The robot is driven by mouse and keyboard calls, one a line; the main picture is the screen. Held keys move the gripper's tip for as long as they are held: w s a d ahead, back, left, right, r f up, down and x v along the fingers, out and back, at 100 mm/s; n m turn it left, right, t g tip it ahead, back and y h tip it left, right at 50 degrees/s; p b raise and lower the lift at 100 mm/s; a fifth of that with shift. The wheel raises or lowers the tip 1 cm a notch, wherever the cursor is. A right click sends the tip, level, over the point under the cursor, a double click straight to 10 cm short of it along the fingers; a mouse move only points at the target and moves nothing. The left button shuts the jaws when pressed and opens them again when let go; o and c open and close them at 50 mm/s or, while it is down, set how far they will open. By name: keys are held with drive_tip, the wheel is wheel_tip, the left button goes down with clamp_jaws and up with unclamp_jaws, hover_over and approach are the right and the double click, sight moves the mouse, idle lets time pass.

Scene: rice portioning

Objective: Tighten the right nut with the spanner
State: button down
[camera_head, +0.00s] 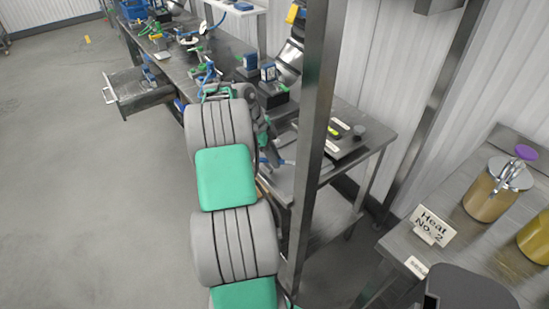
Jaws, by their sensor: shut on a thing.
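My arm, with grey rounded links and green covers, reaches from the bottom middle up to the workbench (228,47). Its far end shows only as small grey and dark parts beside the upper link and the steel post. I cannot make out my gripper's fingers there; they are hidden behind the arm or the post. I cannot make out the spanner or the right nut among the small things on the bench.
A steel post (315,120) stands close to the right of my arm. An open drawer (140,92) juts out at left. The floor (80,200) at left is clear.

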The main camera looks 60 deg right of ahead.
drive_tip(key=shift+d+r, duration=0.1)
drive_tip(key=shift+b, duration=0.5)
drive_tip(key=shift+s+a+n+t+h+b, duration=0.2)
drive_tip(key=shift+s+a+n+h+b, duration=0.2)
drive_tip(key=shift+a+n+b, duration=0.5)
drive_tip(key=shift+s+a+n+t+h+b, duration=0.25)
drive_tip(key=shift+s+a+n+b, duration=0.3)
drive_tip(key=shift+n+b, duration=0.4)
drive_tip(key=shift+w+a, duration=0.1)
drive_tip(key=shift+r+p, duration=1)
drive_tip(key=shift+r, duration=0.15)
drive_tip(key=shift+r+p, duration=1.35)
drive_tip(key=shift+r, duration=0.55)
